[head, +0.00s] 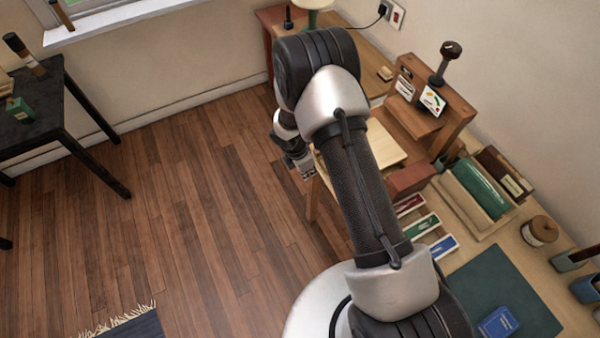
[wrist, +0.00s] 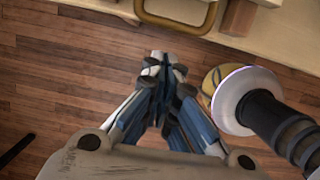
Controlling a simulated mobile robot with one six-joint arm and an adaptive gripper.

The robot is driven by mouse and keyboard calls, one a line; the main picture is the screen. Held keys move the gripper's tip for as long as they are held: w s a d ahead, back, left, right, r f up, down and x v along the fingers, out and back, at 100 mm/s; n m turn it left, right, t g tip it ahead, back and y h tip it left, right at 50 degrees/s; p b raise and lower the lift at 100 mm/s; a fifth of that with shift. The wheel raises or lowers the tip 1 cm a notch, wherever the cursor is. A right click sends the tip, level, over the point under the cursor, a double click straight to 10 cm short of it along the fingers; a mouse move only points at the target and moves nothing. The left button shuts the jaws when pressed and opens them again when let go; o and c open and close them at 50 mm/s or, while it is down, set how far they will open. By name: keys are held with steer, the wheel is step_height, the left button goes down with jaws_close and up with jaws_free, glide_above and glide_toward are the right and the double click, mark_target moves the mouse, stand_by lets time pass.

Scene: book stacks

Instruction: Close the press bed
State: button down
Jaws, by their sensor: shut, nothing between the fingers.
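The press (head: 462,125) is a brown wooden frame with a dark knob on top, standing on the bench at the right of the head view. Its bed (head: 386,146) is a pale flat board that sticks out from under the frame to the left, partly hidden behind my arm. In the wrist view, a brass loop handle (wrist: 148,17) shows at the top edge, by a pale wooden edge. My gripper (head: 306,172) is beyond the bench's left edge, over the floor. In the wrist view its fingertips (wrist: 165,62) are together and empty, below the handle and apart from it.
A reddish block (head: 409,181), coloured trays (head: 422,226) and a green roll (head: 482,190) sit on the bench near the press. A blue book (head: 498,323) lies on a dark mat. A black table (head: 50,110) stands at left.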

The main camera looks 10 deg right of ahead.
steer(key=shift+w+d+r, duration=0.1)
steer(key=shift+d, duration=0.35)
steer(key=shift+w+d+r, duration=0.1)
steer(key=shift+d, duration=0.3)
